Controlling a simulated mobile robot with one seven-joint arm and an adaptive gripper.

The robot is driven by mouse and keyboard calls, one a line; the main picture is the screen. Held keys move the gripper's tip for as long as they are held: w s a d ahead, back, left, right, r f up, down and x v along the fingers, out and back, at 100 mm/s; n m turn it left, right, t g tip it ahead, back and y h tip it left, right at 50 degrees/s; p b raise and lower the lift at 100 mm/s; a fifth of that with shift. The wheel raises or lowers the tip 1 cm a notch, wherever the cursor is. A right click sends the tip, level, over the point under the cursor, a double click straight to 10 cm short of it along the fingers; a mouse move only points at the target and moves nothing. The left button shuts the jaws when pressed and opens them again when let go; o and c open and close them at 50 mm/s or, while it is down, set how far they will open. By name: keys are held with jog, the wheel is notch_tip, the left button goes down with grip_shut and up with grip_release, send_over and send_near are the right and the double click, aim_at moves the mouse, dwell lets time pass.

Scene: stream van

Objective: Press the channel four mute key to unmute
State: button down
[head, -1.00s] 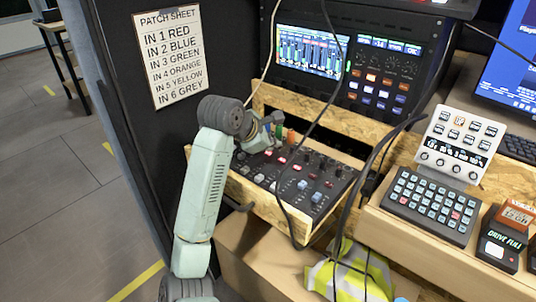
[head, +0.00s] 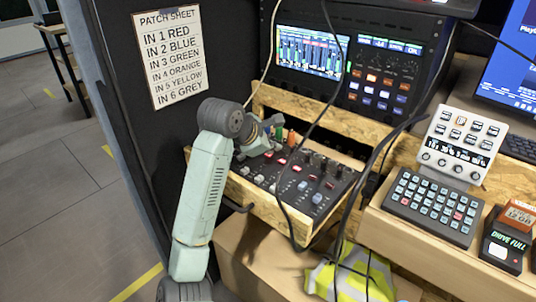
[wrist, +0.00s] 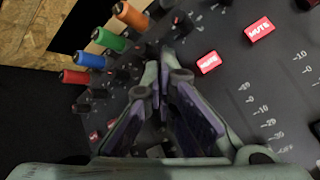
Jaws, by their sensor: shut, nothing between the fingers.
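The dark mixer panel (head: 318,186) sits in a wooden frame, with rows of knobs and keys. In the wrist view two red lit keys marked MUTE, a nearer one (wrist: 209,63) and a farther one (wrist: 260,29), lie right of my gripper (wrist: 165,72). I cannot read which channel each belongs to. My gripper is shut and empty, pointing down over the panel; it also shows at the panel's upper left in the head view (head: 274,143). Its fingers hide part of the panel, and I cannot tell whether the tips touch it.
Red (wrist: 75,77), blue (wrist: 90,61), green (wrist: 109,40) and orange (wrist: 131,16) plugs stand left of my fingers. A black cable (head: 282,190) hangs across the mixer. The rack with a meter screen (head: 313,52) rises behind. A button pad (head: 433,207) stands at right.

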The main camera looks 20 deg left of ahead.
aim_at(271, 156)
dwell(0.3)
jog(key=shift+r, duration=0.65)
jog(key=shift+r, duration=0.1)
notch_tip(271, 156, up, 6)
jog(key=p, duration=0.2)
jog(key=shift+p, duration=0.35)
